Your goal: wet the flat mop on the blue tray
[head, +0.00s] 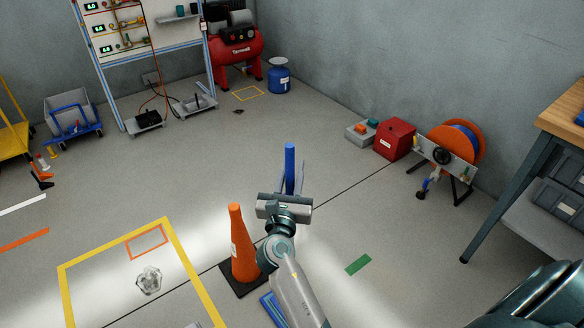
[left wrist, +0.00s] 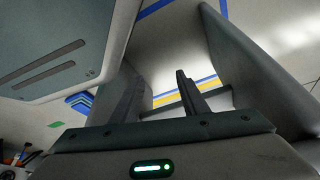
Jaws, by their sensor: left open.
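A blue upright pole (head: 290,160) shows just beyond my left gripper (head: 287,190) in the head view. It may be the mop's handle; I cannot tell. My left gripper is open, and its two fingers also show apart in the left wrist view (left wrist: 160,92), with no object clearly between them. In the head view I cannot tell whether the pole stands between the fingers or behind them. A flat blue item (head: 271,312) lies on the floor beside my left forearm, partly hidden; it may be the tray. No mop head is clearly visible. My right gripper is out of view.
An orange cone (head: 241,245) on a black base stands close left of my left arm. A hose reel (head: 455,145), red box (head: 395,139) and workbench (head: 561,115) stand right. Mid-floor is mostly clear.

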